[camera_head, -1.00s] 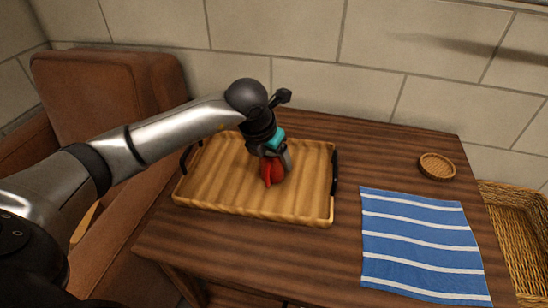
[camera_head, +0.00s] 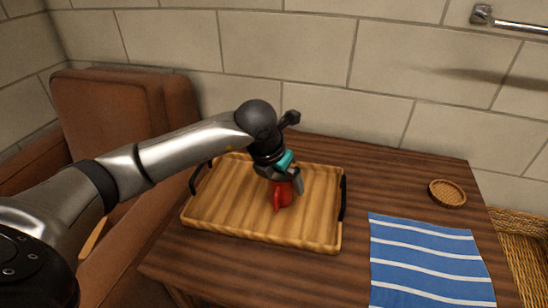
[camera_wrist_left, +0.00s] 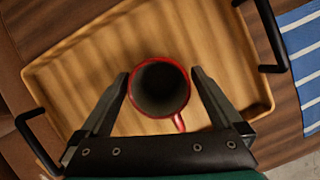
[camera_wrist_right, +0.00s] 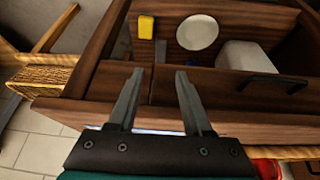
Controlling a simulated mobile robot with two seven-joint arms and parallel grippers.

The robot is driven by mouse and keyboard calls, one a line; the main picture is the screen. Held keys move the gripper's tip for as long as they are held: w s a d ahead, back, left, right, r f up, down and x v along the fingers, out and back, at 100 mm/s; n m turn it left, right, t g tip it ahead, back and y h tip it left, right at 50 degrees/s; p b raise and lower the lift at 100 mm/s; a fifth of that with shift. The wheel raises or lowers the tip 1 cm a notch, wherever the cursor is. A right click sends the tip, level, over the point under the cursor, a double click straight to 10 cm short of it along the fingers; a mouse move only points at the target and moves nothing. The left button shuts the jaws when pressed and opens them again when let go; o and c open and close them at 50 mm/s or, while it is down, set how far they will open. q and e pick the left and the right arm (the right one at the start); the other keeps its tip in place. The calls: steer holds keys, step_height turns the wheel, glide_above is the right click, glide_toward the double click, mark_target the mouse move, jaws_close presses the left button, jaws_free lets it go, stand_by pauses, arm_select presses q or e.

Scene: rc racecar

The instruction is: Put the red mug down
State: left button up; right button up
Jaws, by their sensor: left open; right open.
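The red mug (camera_head: 283,194) stands in the wooden tray (camera_head: 215,213) on the table, toward the tray's right half. In the left wrist view the mug (camera_wrist_left: 160,88) is seen from above, upright, with a dark, empty-looking inside and its handle toward the lower right. My left gripper (camera_head: 285,184) is over the mug. Its open fingers (camera_wrist_left: 160,76) lie on either side of the mug, with a small gap visible at each side. My right gripper (camera_wrist_right: 155,73) is open and empty, in front of a wooden drawer or cabinet.
A blue striped cloth (camera_head: 425,262) lies right of the tray. A small round woven coaster (camera_head: 447,193) is behind it. A brown chair (camera_head: 125,115) stands at left. In the right wrist view, a yellow item (camera_wrist_right: 146,27) and a white plate (camera_wrist_right: 197,32) are inside the wooden compartment.

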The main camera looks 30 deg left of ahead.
arm_select(q)
steer(key=p+v, duration=0.4)
steer(key=v, duration=0.7)
arm_select(e)
step_height(320, 180, down, 8)
steer(key=s+g, duration=0.1)
steer(key=g, duration=0.1)
steer(key=shift+s+d+f, duration=0.2)
steer(key=shift+s+d, duration=0.05)
steer(key=shift+d, duration=0.1)
